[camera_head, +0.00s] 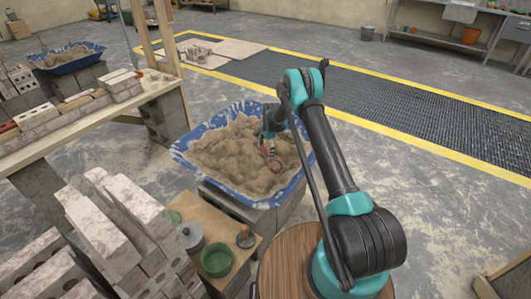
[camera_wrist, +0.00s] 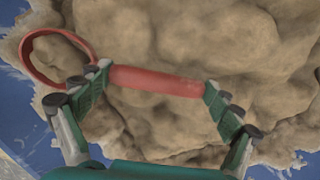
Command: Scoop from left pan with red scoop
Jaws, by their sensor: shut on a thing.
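The red scoop (camera_wrist: 158,81) lies across the wrist view, held by its handle between the two green-padded fingers of my gripper (camera_wrist: 158,92). Its round red ring-shaped end (camera_wrist: 27,62) is at the left, beyond the left finger. In the head view my gripper (camera_head: 268,150) points down over the blue tub (camera_head: 184,143) of lumpy brown mortar (camera_head: 228,160), and the scoop (camera_head: 278,165) shows small near the mortar surface. I cannot tell whether the scoop touches the mortar. Another blue tub (camera_head: 98,47) with mortar stands farther back at the left.
A wooden bench (camera_head: 95,122) with bricks stands at the left. A small table holds a green bowl (camera_head: 216,260) and a grey lidded pot (camera_head: 191,236) near the tub. Stacked bricks (camera_head: 105,225) fill the front left. The floor to the right is open.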

